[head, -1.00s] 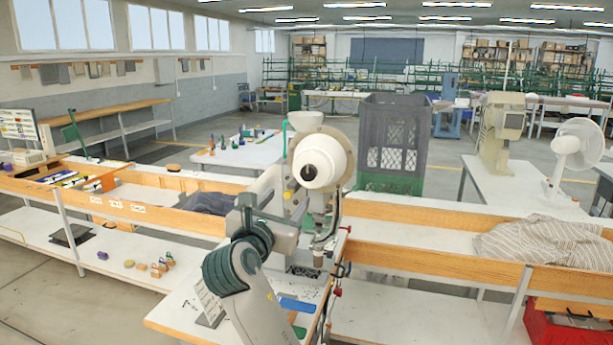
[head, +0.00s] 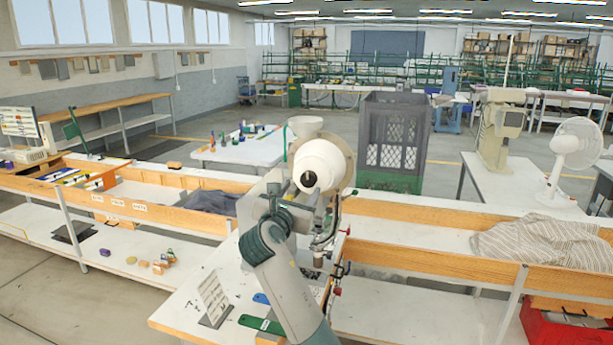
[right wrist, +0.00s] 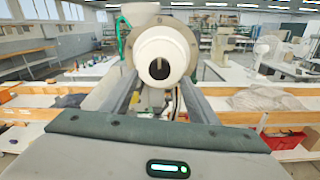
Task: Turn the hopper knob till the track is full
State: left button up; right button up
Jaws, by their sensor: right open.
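The eyelet press (head: 340,195) stands on the white bench, with a pale funnel-shaped hopper (head: 304,126) on top. A round white housing with a dark centre (head: 309,180) faces me; I take it for the hopper knob, and it also shows in the right wrist view (right wrist: 160,69). My right gripper (head: 287,197) is open in front of it, its fingers spread left and right of the housing in the wrist view. Whether they touch it I cannot tell. The track cannot be made out behind my arm and the press. My left gripper is out of view.
A small white sign (head: 213,298) and a green flat piece (head: 262,324) are on the bench near my arm. A striped cloth (head: 540,243) lies at the right. A grey mesh crate (head: 395,135) stands behind the press.

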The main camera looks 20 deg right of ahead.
aim_at(308, 180)
jog(key=p+x, duration=0.1)
jog(key=x, duration=0.4)
jog(key=shift+w+r+p, duration=0.15)
jog(key=shift+p, duration=0.25)
jog(key=shift+w+d, duration=0.4)
jog(key=shift+w, duration=0.1)
jog(key=c, duration=1)
